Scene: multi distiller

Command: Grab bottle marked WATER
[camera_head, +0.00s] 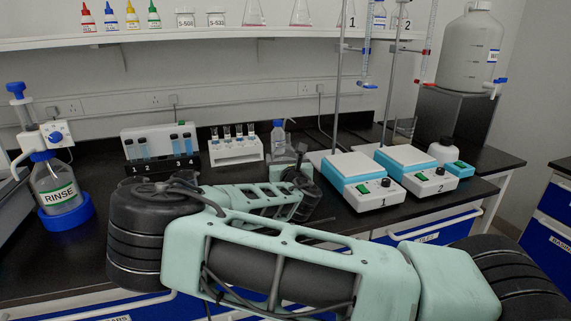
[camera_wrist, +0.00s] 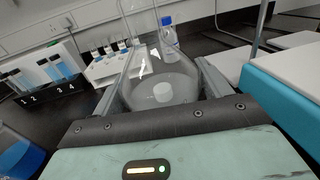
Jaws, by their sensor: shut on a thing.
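A small clear bottle with a blue cap (camera_head: 278,140) stands on the black bench near the back wall; it also shows behind the flask in the wrist view (camera_wrist: 170,36). Its label is too small to read. My gripper (camera_wrist: 163,78) is shut on a clear conical glass flask (camera_wrist: 148,68), with one finger on each side of its body. A small white object shows through the flask's glass. In the head view my gripper (camera_head: 296,174) is in front of the bottle, partly hidden by my arm.
Racks of vials (camera_head: 160,142) and tubes (camera_head: 235,150) stand left of the bottle. Two hotplate stirrers (camera_head: 362,180) with stands are at right. A RINSE bottle (camera_head: 58,187) is at far left. A large carboy (camera_head: 468,50) sits on a dark stand at right, its label partly legible.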

